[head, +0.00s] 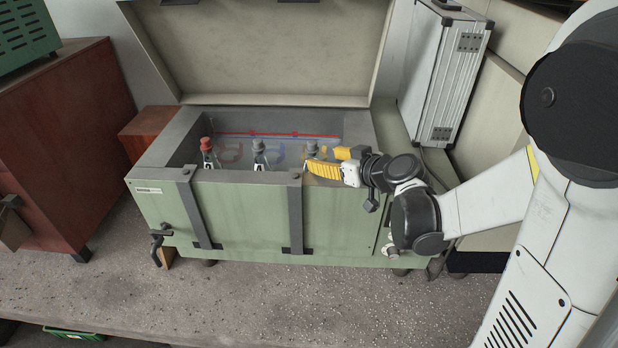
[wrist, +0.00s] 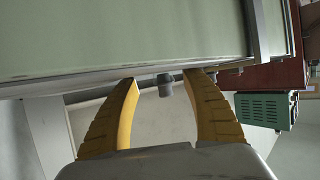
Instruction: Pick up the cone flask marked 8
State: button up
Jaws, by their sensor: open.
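Three cone flasks stand in a row inside an open green box in the head view. The left flask (head: 209,158) has a red stopper, the middle flask (head: 258,157) a dark grey one. The right flask shows mainly its grey stopper (head: 312,147); my gripper partly hides it. I cannot read a mark 8 on any. My gripper (head: 320,161) is open at the box's front rim, just right of the right flask. In the wrist view, a grey stopper (wrist: 166,87) shows between and beyond the open yellow fingers (wrist: 161,77). Nothing is held.
The green box (head: 262,215) has a raised lid (head: 270,50) behind and straps down its front. Its front wall (wrist: 120,40) fills the upper wrist view. A silver case (head: 452,75) stands at right, a red-brown cabinet (head: 65,140) at left. The bench front (head: 290,310) is clear.

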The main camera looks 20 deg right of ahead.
aim_at(316, 156)
jog(key=x, duration=0.3)
jog(key=b+x, duration=0.1)
jog(key=x, duration=0.1)
jog(key=shift+w+a, duration=0.35)
jog(key=shift+w, duration=0.05)
jog(key=shift+s+r, duration=0.1)
jog(key=shift+c, duration=0.8)
grip_shut()
